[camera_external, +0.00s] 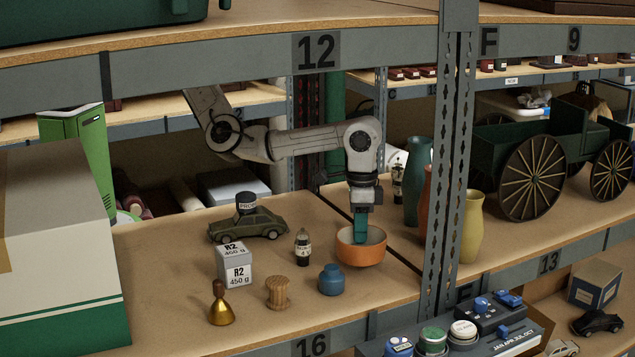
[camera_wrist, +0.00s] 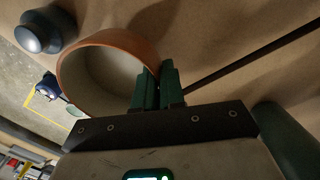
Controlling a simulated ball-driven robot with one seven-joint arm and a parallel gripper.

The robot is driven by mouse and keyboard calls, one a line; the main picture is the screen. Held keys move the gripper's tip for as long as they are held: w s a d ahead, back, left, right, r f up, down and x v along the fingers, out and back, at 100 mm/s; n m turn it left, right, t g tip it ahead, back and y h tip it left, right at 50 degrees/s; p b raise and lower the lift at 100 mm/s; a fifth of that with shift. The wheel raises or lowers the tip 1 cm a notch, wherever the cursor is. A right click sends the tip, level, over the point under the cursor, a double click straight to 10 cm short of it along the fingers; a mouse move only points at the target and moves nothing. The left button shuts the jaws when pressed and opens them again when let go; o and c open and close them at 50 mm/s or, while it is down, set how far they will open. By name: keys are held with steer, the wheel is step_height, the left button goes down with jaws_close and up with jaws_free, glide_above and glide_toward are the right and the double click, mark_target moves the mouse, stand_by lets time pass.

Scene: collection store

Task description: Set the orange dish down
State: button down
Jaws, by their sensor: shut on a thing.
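The orange dish (camera_external: 361,250) is a round bowl with a pale inside, near the right part of the shelf board (camera_external: 180,285). My gripper (camera_external: 361,228) points down and is shut on the dish's rim. In the wrist view the green fingers (camera_wrist: 157,88) pinch the wall of the dish (camera_wrist: 92,62), one inside and one outside. The dish looks about level. I cannot tell whether its underside touches the board or hangs just above it.
A blue pot (camera_external: 332,280), a small dark bottle (camera_external: 303,247) and a wooden spool (camera_external: 278,292) stand left of the dish. A green vase (camera_external: 417,180), a yellow vase (camera_external: 471,228) and a steel upright (camera_external: 447,180) are to its right. A dark seam crosses the board behind the dish.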

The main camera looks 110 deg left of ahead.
steer(key=shift+f, duration=1.55)
steer(key=shift+f, duration=0.15)
steer(key=c, duration=1.2)
jaws_free()
steer(key=r, duration=0.8)
steer(key=r+p, duration=0.1)
steer(key=r, duration=0.3)
steer(key=shift+s+a+r, duration=0.1)
steer(key=shift+a+r, duration=0.05)
steer(key=shift+a, duration=0.25)
